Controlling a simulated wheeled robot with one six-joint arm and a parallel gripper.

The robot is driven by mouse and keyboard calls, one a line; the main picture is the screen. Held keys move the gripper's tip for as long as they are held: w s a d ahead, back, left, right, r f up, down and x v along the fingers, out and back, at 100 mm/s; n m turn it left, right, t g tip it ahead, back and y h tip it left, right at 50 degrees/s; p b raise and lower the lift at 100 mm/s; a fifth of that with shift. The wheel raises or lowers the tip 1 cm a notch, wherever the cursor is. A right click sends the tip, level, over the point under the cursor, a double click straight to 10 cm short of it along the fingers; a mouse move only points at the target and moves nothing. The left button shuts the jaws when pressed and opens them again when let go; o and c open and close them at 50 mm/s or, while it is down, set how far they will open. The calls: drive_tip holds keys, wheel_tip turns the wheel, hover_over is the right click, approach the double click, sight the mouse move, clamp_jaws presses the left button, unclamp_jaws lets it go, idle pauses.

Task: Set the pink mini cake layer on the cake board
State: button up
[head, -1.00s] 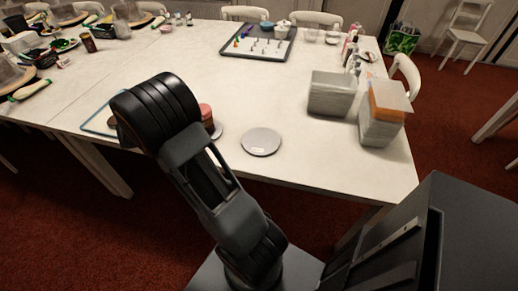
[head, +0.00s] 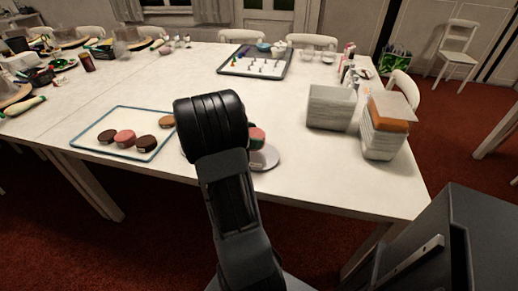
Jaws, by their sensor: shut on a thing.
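A pink mini cake layer (head: 257,134) shows just right of my arm, with a dark greenish band along its lower part. It is over the round pale cake board (head: 268,162) near the table's front edge. I cannot tell whether it touches the board. My arm hides its left side and my gripper's fingertips; the layer has travelled with the arm, so my gripper is shut on it. Another pink layer (head: 124,137) lies on the blue-rimmed tray (head: 95,150) at left, among brown layers (head: 147,143) and a tan one (head: 166,122).
Part of another pale disc (head: 184,149) shows left of my arm. A grey bin (head: 331,107) and a stacked container (head: 384,135) stand at right. A dark-rimmed tray (head: 236,73) with small pieces is at the back. The middle of the table is clear.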

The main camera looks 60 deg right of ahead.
drive_tip(key=shift+s+d+f, duration=0.35)
drive_tip(key=shift+f, duration=0.25)
drive_tip(key=shift+s+d+f, duration=0.3)
drive_tip(key=shift+d+f, duration=0.05)
drive_tip(key=shift+f, duration=0.2)
drive_tip(key=shift+f+b, duration=0.65)
drive_tip(key=shift+f, duration=0.95)
drive_tip(key=shift+f, duration=0.2)
drive_tip(key=o, duration=0.8)
drive_tip(key=shift+c, duration=0.2)
drive_tip(key=shift+r, duration=0.15)
